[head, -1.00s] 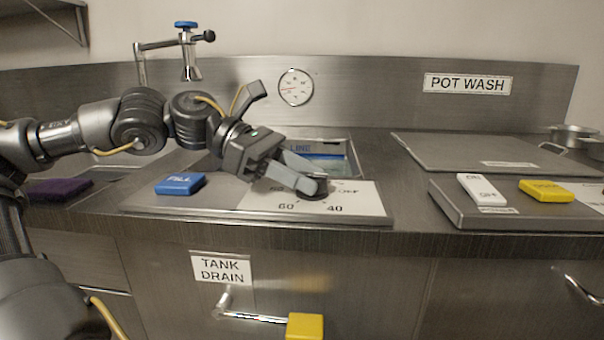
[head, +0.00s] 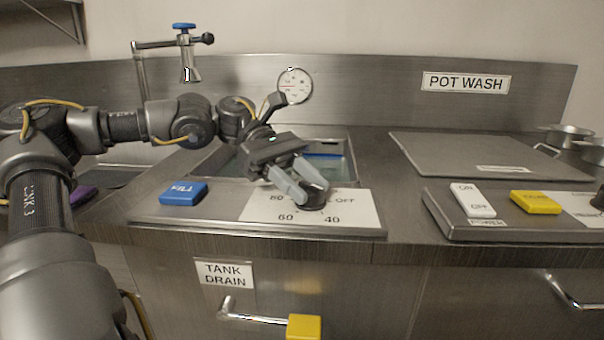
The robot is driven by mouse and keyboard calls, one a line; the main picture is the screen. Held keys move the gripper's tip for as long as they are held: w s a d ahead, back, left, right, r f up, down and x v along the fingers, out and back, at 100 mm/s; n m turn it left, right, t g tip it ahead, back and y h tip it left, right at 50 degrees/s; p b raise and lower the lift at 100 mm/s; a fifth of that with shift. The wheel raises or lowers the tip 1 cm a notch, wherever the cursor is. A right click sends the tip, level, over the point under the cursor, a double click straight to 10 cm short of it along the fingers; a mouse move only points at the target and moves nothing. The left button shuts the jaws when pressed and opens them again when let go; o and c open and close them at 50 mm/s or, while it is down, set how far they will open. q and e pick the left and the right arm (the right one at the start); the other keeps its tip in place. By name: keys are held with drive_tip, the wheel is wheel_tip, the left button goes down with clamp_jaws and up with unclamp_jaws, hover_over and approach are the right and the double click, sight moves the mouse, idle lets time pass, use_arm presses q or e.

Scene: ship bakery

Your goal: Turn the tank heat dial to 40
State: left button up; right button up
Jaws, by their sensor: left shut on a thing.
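The tank heat dial (head: 314,196) is a dark round knob on a white plate (head: 259,207) printed with 60, 40, OFF and a partly covered 80. My left gripper (head: 303,193) reaches down from behind and is shut on the dial, its grey fingers either side of it. The fingers and dial overlap, so the pointer's exact setting cannot be read. My right gripper is not in view.
A blue FILL switch (head: 183,193) sits left of the plate. Behind is the open tank with water (head: 334,168). A white power switch (head: 473,200) and yellow button (head: 535,202) lie right. A yellow-ended drain lever (head: 304,326) sticks out below.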

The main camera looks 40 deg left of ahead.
use_arm(q)
drive_tip(key=shift+w+m+g+y, duration=0.15)
drive_tip(key=shift+m+g, duration=0.6)
drive_tip(key=shift+g, duration=0.1)
drive_tip(key=shift+w+m+g+y, duration=0.1)
drive_tip(key=shift+m+g+y, duration=0.05)
drive_tip(key=shift+m+g, duration=0.65)
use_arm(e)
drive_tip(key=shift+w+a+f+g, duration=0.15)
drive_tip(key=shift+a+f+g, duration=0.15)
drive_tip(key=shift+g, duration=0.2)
use_arm(q)
drive_tip(key=shift+g, duration=0.35)
drive_tip(key=o, duration=1)
drive_tip(key=shift+c, duration=0.2)
